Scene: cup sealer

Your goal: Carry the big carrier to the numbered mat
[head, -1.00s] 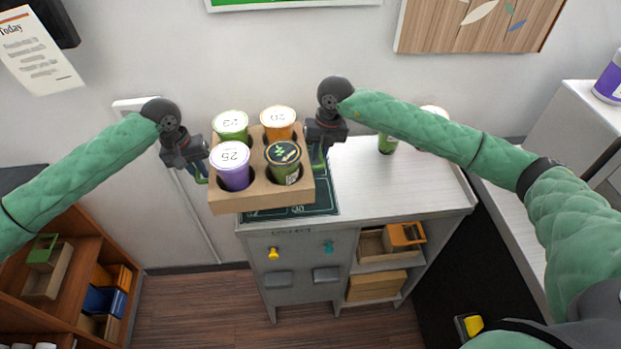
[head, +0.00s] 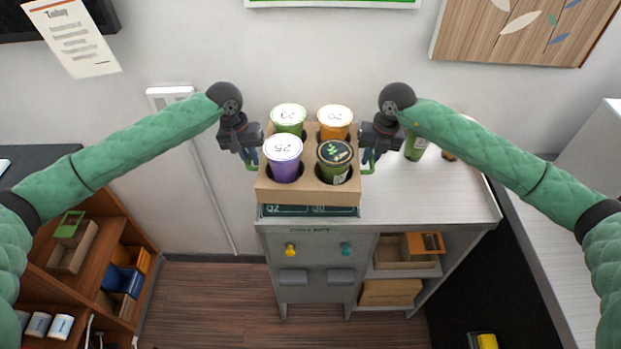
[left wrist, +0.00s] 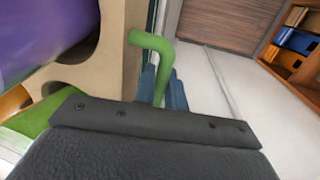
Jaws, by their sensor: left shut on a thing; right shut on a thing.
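The big carrier (head: 307,191) is a brown cardboard tray with green handles on its two sides. It holds a green cup (head: 288,118), an orange cup (head: 335,122), a purple cup (head: 284,166) and a dark-lidded green cup (head: 333,172). The numbered mat (head: 287,210) is dark green and mostly hidden under and behind the carrier. My left gripper (head: 252,160) is shut on the carrier's left handle (left wrist: 160,62). My right gripper (head: 369,158) is shut on its right handle. The carrier looks level over the mat; I cannot tell whether it touches it.
The grey cabinet top (head: 440,195) is clear to the right of the carrier. Cups (head: 415,147) stand at its back, partly behind my right arm. A wooden shelf (head: 110,250) stands at the left and a white counter (head: 570,230) at the right.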

